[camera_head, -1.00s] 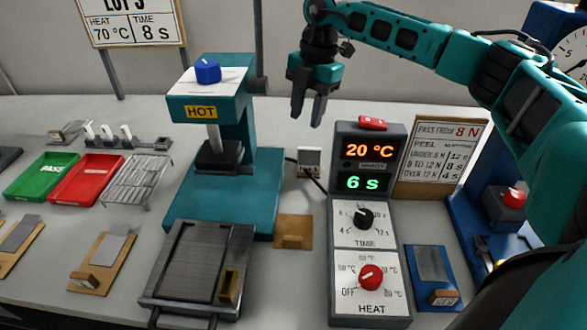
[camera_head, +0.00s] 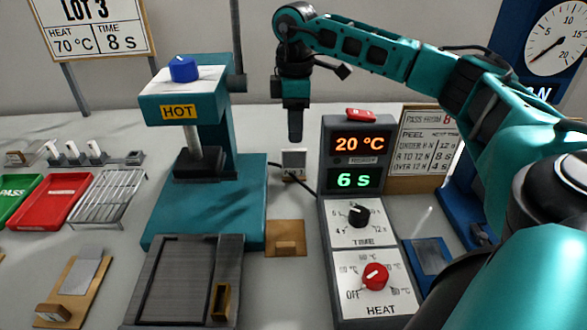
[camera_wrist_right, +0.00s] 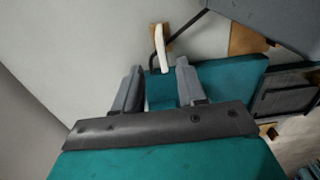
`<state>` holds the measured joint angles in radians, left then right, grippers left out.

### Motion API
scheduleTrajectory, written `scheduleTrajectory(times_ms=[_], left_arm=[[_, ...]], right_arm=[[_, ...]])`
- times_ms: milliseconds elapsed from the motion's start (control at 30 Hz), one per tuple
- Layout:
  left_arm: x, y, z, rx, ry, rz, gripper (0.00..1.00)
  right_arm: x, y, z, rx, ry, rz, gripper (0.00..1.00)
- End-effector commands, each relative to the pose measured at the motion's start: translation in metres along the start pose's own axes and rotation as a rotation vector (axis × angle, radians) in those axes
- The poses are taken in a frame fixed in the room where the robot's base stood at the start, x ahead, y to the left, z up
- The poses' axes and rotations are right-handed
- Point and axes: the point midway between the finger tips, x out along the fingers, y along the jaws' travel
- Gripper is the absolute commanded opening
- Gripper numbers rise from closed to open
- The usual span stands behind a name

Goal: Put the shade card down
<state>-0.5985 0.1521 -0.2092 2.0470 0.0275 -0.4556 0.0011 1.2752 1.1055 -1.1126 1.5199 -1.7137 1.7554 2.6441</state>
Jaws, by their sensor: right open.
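I cannot make out for certain which thing is the shade card. A small pale upright piece (camera_head: 293,162) stands on the table between the teal press and the control box; in the right wrist view a white-edged piece on a brown block (camera_wrist_right: 159,47) shows just past my fingertips. My right gripper (camera_head: 295,138) points down above and just behind that pale piece. In the right wrist view its two fingers (camera_wrist_right: 157,78) are apart, with nothing between them. My left gripper is not in view.
The teal press (camera_head: 217,218) stands left, the control box (camera_head: 355,205) right, reading 20 °C and 6 s. A brown wooden plate (camera_head: 285,240) lies between them. A wire rack (camera_head: 105,197) and red tray (camera_head: 50,202) are farther left. A dark cable runs beside the pale piece.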

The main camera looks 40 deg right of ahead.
Motion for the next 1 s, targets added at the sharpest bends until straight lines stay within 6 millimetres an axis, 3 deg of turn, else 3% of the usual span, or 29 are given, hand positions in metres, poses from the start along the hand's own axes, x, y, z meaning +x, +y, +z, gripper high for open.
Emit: scheduleTrajectory(times_ms=[233, 533, 833, 1000], left_arm=[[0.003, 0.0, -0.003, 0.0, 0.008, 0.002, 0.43], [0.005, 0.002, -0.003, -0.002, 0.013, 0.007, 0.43], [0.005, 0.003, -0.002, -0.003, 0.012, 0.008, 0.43], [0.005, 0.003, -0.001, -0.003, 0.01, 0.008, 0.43]], right_arm=[[0.021, -0.001, 0.0, -0.002, -0.001, 0.0, 0.4], [0.062, -0.003, -0.001, -0.002, -0.001, 0.0, 0.4], [0.066, -0.003, -0.001, -0.001, 0.0, 0.001, 0.4], [0.066, -0.003, -0.001, -0.001, 0.0, 0.0, 0.24]])
